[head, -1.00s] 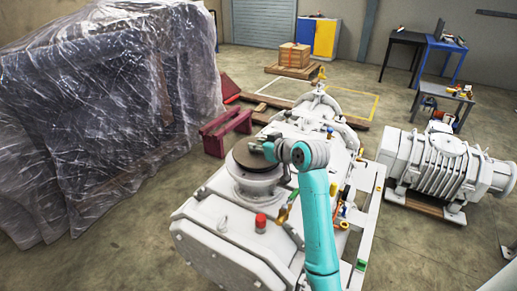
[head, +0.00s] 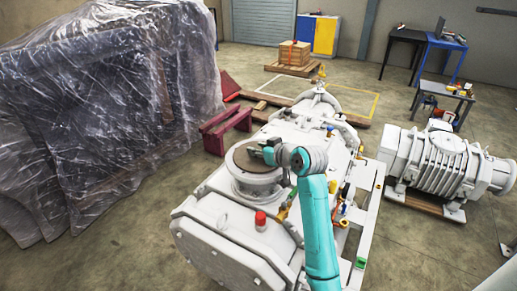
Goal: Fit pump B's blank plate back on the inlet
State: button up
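Pump B, as I take it, is the large grey machine (head: 235,235) in front of me. Its round inlet (head: 256,190) stands on top with a pale flange rim. A brown disc, seemingly the blank plate (head: 246,162), lies within that rim and looks level. I cannot tell whether it touches all round. My gripper (head: 267,154) is at the disc's right edge, at the end of my teal arm. The fingers are small and partly hidden by the wrist, so their opening and any hold on the plate are unclear.
A plastic-wrapped machine (head: 100,110) fills the left. A maroon stand (head: 226,128) is behind the inlet. A red cap (head: 260,220) sticks up in front. Another ribbed grey pump (head: 445,165) is at right. Open floor lies at front left and right.

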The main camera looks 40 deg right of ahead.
jog(key=shift+o, duration=0.8)
jog(key=shift+r, duration=0.2)
jog(key=v, duration=1.2)
jog(key=shift+r, duration=0.45)
